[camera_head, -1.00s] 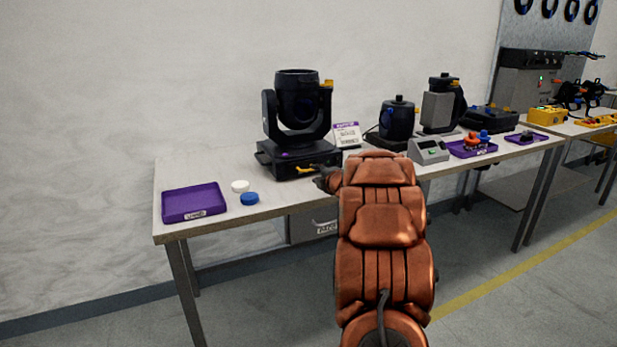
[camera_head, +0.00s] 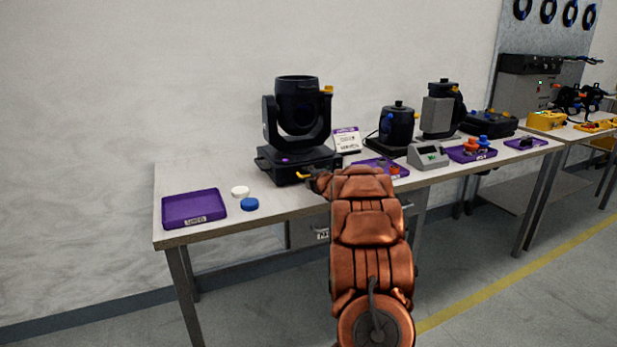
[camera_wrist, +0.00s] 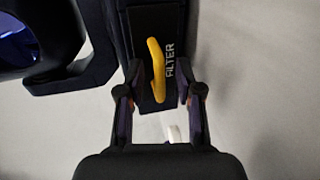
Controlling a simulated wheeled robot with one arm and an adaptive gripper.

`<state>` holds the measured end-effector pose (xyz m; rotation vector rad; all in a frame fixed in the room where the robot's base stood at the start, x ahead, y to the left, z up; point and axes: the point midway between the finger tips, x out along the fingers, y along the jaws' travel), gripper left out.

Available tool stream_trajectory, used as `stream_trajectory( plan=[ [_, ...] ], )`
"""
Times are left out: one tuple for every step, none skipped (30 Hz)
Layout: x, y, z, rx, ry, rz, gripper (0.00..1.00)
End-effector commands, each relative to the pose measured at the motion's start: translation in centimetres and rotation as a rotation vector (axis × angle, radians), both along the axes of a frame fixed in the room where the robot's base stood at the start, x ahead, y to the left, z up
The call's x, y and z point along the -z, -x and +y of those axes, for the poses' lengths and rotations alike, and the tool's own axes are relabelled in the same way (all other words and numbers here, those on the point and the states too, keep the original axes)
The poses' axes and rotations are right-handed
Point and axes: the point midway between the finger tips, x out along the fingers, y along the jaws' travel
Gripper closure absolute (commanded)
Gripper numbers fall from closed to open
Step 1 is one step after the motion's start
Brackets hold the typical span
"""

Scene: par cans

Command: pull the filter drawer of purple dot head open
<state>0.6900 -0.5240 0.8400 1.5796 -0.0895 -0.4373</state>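The purple dot head (camera_head: 297,110) is a black moving-head light upright on the table, with a purple dot on its base. Its filter drawer (camera_wrist: 172,35) is a dark panel lettered FILTER with a yellow handle (camera_wrist: 157,68). The handle also shows at the base's front in the head view (camera_head: 304,176). My gripper (camera_wrist: 160,85) is open, one finger on each side of the drawer front, with the handle between them and visible gaps beside it. In the head view my gripper (camera_head: 316,182) is at the handle's right end, partly hidden by my arm. I cannot tell how far out the drawer is.
A label card (camera_head: 346,140), another purple tray (camera_head: 403,171), a grey box (camera_head: 428,156) and smaller black fixtures (camera_head: 397,123) stand right. The table's front edge is below my gripper.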

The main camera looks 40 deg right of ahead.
Motion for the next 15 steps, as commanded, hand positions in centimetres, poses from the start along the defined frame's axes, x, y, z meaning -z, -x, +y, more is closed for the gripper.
stream_trajectory(
  plan=[
    [0.0, -0.03, 0.0, 0.0, 0.0, 0.0, 0.65],
    [0.01, -0.03, 0.0, 0.0, 0.0, 0.0, 0.65],
    [0.02, -0.02, -0.02, 0.0, 0.0, 0.0, 0.65],
    [0.01, -0.03, -0.01, 0.0, 0.0, 0.0, 0.65],
    [0.01, -0.02, -0.02, 0.0, 0.0, 0.0, 0.65],
    [0.02, -0.02, -0.02, 0.0, 0.0, 0.0, 0.65],
    [0.01, -0.01, -0.02, 0.0, 0.0, 0.0, 0.67],
    [0.01, -0.01, -0.02, 0.0, 0.0, 0.0, 0.7],
    [0.01, -0.01, -0.02, 0.0, 0.0, 0.0, 0.74],
    [0.01, -0.01, -0.02, 0.0, 0.0, 0.0, 0.77],
    [0.01, -0.01, -0.02, 0.0, 0.0, 0.0, 0.8],
    [0.01, -0.01, -0.03, 0.001, 0.0, 0.0, 0.85],
    [0.01, -0.01, -0.03, 0.001, 0.0, 0.0, 0.88],
    [0.0, -0.01, -0.03, 0.001, 0.0, 0.0, 0.91],
    [0.01, -0.01, -0.03, 0.001, 0.0, 0.0, 0.95]
  ],
)
